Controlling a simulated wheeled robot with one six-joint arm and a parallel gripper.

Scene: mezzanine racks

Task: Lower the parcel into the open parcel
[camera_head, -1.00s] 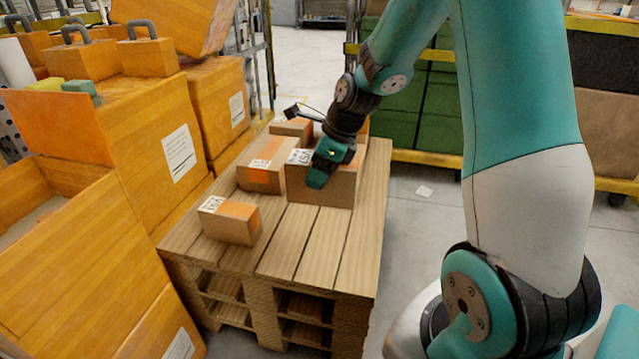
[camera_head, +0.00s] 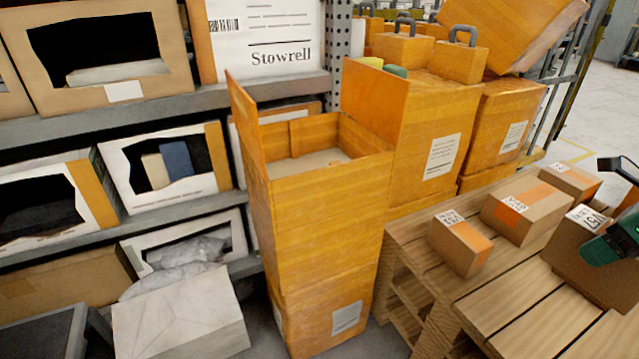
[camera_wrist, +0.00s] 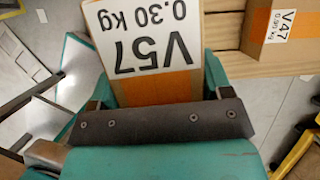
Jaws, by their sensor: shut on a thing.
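The parcel (camera_head: 573,262) is a brown cardboard box with a white V57 label, at the right edge of the head view. My gripper (camera_head: 612,243) is shut on it; the wrist view shows the V57 parcel (camera_wrist: 150,42) between the jaws. The parcel is at the pallet, and I cannot tell whether it touches the boards. The open parcel (camera_head: 325,215) is a tall orange carton left of the pallet, with a flap raised on its left. Its opening faces up and shows a pale grey surface inside. My gripper is well to its right.
Smaller boxes (camera_head: 460,243) (camera_head: 527,208) stand on the wooden pallet (camera_head: 500,310), beside the held parcel. Stacked orange cartons (camera_head: 430,140) stand behind the open parcel. A shelf rack (camera_head: 170,120) with torn boxes is on the left. A white package (camera_head: 180,318) lies front left.

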